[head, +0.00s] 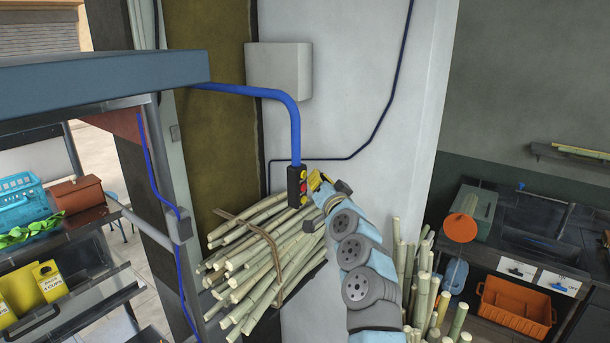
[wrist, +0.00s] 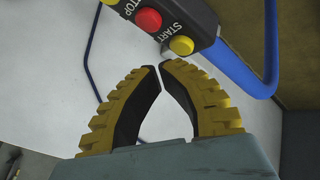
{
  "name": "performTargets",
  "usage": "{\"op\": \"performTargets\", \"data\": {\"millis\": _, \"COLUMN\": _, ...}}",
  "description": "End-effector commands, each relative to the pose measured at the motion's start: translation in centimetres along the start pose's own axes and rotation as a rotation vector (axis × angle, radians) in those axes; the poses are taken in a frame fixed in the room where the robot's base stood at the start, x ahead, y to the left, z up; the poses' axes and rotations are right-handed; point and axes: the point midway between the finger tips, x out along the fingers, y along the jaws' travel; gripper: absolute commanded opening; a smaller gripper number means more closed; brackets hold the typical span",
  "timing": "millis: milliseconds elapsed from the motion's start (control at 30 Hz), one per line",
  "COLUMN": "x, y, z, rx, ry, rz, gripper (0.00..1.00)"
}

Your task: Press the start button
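The black control box (head: 293,186) hangs on the end of a blue cable, with a red button between two yellow ones. In the wrist view, the yellow start button (wrist: 181,45) is beside the START label at the cable end of the box. The red stop button (wrist: 148,20) is next to it. My gripper (wrist: 160,66) has its yellow-and-black fingertips together, with only a thin gap and nothing held. The tips appear just below the start button in the wrist view; contact is not visible. In the head view, my gripper (head: 314,180) is immediately right of the box.
A tied bundle of cane (head: 262,255) lies below and left of the box. More upright canes (head: 424,285) stand right of my arm. A pale wall (head: 350,75) is behind the box. The blue cable (head: 294,120) comes down from above.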

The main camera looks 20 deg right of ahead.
Motion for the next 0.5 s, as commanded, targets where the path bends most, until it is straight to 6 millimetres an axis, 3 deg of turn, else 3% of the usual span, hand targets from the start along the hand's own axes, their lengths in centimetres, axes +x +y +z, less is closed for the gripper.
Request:
{"op": "performTargets", "data": {"millis": 267, "x": -0.1, "y": 0.1, "z": -0.1, "rx": 0.000, "ry": 0.001, "rz": 0.000, "gripper": 0.00}}
{"op": "performTargets", "data": {"millis": 500, "x": -1.4, "y": 0.7, "z": -0.9, "rx": 0.001, "ry": 0.005, "rz": -0.002, "gripper": 0.00}}
